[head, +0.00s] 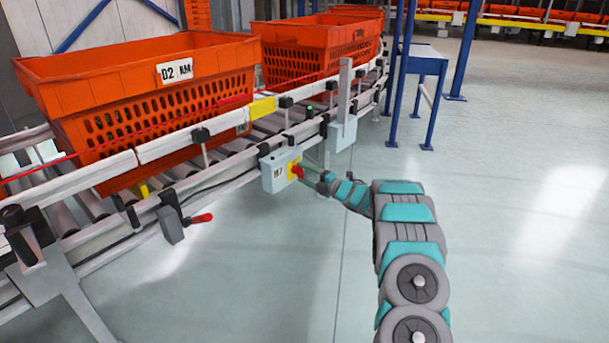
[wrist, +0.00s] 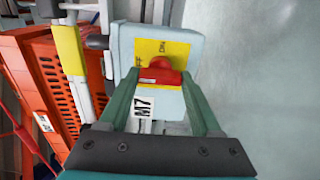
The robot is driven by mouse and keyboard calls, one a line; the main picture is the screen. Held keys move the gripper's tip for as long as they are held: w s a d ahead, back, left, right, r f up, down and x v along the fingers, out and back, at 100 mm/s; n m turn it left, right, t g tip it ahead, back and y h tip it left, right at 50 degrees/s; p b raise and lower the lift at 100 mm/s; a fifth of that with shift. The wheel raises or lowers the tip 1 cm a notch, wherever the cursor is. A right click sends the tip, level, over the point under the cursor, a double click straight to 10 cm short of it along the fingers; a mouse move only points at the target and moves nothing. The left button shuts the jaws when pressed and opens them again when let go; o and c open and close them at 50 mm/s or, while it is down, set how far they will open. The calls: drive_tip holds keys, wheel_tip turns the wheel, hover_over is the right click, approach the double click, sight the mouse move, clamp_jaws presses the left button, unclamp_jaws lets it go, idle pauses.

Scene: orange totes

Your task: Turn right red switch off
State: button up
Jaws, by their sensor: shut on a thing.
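The right red switch (head: 298,172) sits on a yellow plate on the front of a light grey box (head: 276,178) fixed to the conveyor's side rail. In the wrist view the red knob (wrist: 160,74) is between the two green fingers of my gripper (wrist: 160,80), which is shut on it. The yellow plate (wrist: 151,49) carries ON and partly hidden OFF lettering. My gripper (head: 309,174) also shows in the head view, reaching the box from the right. An M7 label (wrist: 144,110) is on the box, partly hidden by a finger.
A red-handled lever (head: 200,218) on a grey bracket is farther left on the conveyor frame. Orange totes (head: 160,110) stand on the roller conveyor. A blue-legged stand (head: 424,66) is behind. The floor to the right is clear.

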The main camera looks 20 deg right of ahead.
drive_tip(key=shift+f, duration=0.1)
drive_tip(key=o, duration=1.4)
drive_tip(key=shift+p+v, duration=0.4)
drive_tip(key=shift+v, duration=3.55)
